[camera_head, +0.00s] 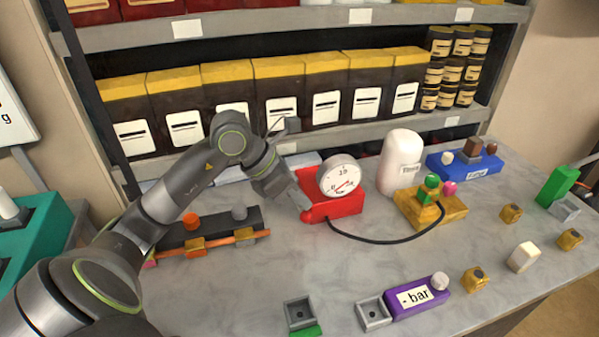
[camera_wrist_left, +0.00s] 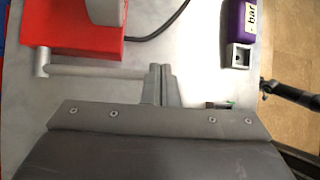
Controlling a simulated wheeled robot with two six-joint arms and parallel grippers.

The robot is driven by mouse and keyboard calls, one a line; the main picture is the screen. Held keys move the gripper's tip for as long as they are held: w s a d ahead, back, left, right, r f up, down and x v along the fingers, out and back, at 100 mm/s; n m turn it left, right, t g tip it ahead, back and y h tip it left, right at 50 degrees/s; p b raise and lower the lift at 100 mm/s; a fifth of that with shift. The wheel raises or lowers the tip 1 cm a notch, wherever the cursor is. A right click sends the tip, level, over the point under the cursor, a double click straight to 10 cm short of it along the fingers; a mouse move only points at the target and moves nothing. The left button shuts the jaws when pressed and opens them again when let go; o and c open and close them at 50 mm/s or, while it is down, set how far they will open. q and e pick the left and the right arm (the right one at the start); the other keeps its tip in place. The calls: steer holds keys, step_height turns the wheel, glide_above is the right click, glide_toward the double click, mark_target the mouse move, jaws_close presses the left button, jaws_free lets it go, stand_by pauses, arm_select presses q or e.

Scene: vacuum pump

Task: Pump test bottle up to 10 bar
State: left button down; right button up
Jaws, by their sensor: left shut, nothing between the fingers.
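The red pump (camera_head: 345,208) stands on the grey table and carries a round white pressure gauge (camera_head: 339,175). The needle's exact reading is too small to tell. In the left wrist view, a grey bar (camera_wrist_left: 90,72) runs along the edge of the red pump (camera_wrist_left: 65,45). My left gripper (camera_wrist_left: 160,70) is shut and empty at the right end of this bar; whether it touches is unclear. In the head view the left gripper (camera_head: 304,203) is beside the pump's left side. The white labelled bottle (camera_head: 400,152) stands upright behind the yellow block. My right gripper is not seen.
A black hose (camera_head: 375,241) runs from the pump to a yellow block (camera_head: 432,211) with green and pink knobs. A purple "bar" block (camera_head: 415,300) lies in front. A blue block (camera_head: 462,170) is back right. Shelves of dark packages (camera_head: 330,85) close off the back.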

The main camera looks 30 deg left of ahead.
arm_select(q)
steer(key=shift+s+d+f+b, duration=0.25)
steer(key=shift+d+f+b, duration=0.05)
steer(key=shift+f+b, duration=0.15)
stand_by(0.6)
stand_by(0.5)
steer(key=w+a+r+p, duration=0.3)
steer(key=w+a+r, duration=0.1)
steer(key=r, duration=0.4)
steer(key=shift+w+a, duration=0.2)
steer(key=shift+a, duration=0.35)
stand_by(0.6)
steer(key=r, duration=0.1)
steer(key=w+a+r+p, duration=0.1)
steer(key=w+a+r, duration=0.1)
steer(key=shift+a+r, duration=0.25)
steer(key=shift+r, duration=0.15)
stand_by(1.0)
